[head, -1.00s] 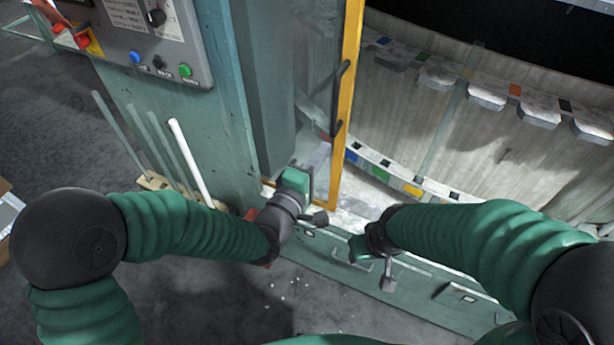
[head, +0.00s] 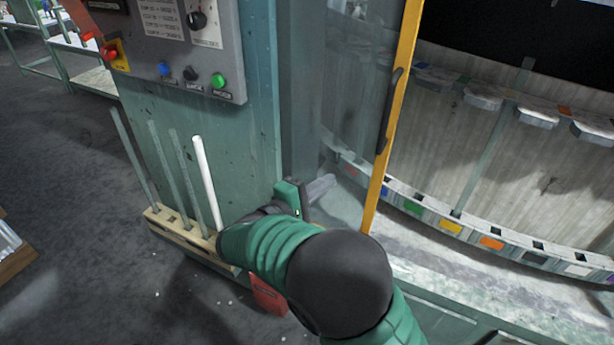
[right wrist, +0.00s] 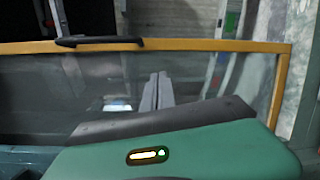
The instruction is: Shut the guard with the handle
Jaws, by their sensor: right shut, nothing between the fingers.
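The guard is a clear pane with a yellow frame edge (head: 398,95) in the head view. A dark handle (head: 388,110) is fixed upright on that edge. The opening to the right of the edge is uncovered. My right gripper (head: 322,187) is shut and empty, low in front of the pane, to the left of the edge and below the handle, apart from it. In the right wrist view its grey fingers (right wrist: 156,92) point at the pane (right wrist: 220,80), with the handle (right wrist: 98,42) up and to the left. Contact with the pane cannot be told. My left gripper is not in view.
A control box (head: 190,45) with blue, black and green buttons hangs at the upper left. A wooden rack (head: 180,232) with several upright rods stands near my right forearm. A curved row of coloured labels (head: 450,227) lies inside the opening. Dark floor is open at left.

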